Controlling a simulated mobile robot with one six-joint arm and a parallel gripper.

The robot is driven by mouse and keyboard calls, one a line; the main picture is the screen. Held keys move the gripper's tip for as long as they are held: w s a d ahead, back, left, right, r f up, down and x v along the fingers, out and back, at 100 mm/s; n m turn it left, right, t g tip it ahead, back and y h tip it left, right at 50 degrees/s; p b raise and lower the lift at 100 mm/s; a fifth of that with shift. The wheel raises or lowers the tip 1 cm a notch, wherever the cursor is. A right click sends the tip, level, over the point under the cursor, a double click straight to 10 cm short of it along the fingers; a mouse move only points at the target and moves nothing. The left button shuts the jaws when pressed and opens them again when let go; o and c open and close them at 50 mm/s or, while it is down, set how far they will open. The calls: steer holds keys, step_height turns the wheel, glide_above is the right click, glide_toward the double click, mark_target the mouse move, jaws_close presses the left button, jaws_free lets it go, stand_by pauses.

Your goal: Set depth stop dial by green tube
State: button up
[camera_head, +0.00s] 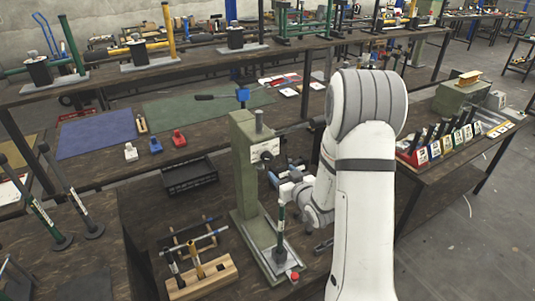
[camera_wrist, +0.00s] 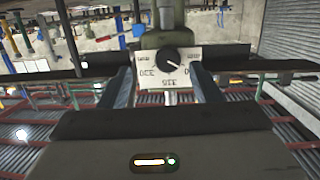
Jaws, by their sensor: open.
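The depth stop dial is a round black knob (camera_wrist: 168,60) on a white plate with small markings, seen in the wrist view; its pale pointer line slants to the lower right. The same white plate (camera_head: 265,151) shows on the green press (camera_head: 246,170) in the head view. A dark green tube with a white label (camera_head: 280,226) stands upright on the press base. My gripper (camera_wrist: 162,74) is open, its two fingers on either side of the dial plate, nothing between them clearly touched. In the head view my arm hides part of the gripper.
A wooden rack (camera_head: 202,272) stands left of the press, a black tray (camera_head: 190,175) behind it. Several dark tubes (camera_head: 455,140) stand in a coloured holder at the right. A red button (camera_head: 294,276) sits at the base's front.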

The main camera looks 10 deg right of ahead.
mark_target(269, 160)
steer(key=shift+t+y, duration=0.8)
steer(key=shift+y, duration=0.1)
steer(key=p+x, duration=0.1)
steer(key=x, duration=0.1)
steer(key=p+x, duration=0.1)
steer(key=x, duration=0.2)
steer(key=p+x, duration=0.1)
steer(key=x, duration=0.1)
steer(key=shift+w+a+p, duration=0.15)
steer(key=shift+a+p, duration=0.15)
steer(key=shift+a, duration=0.05)
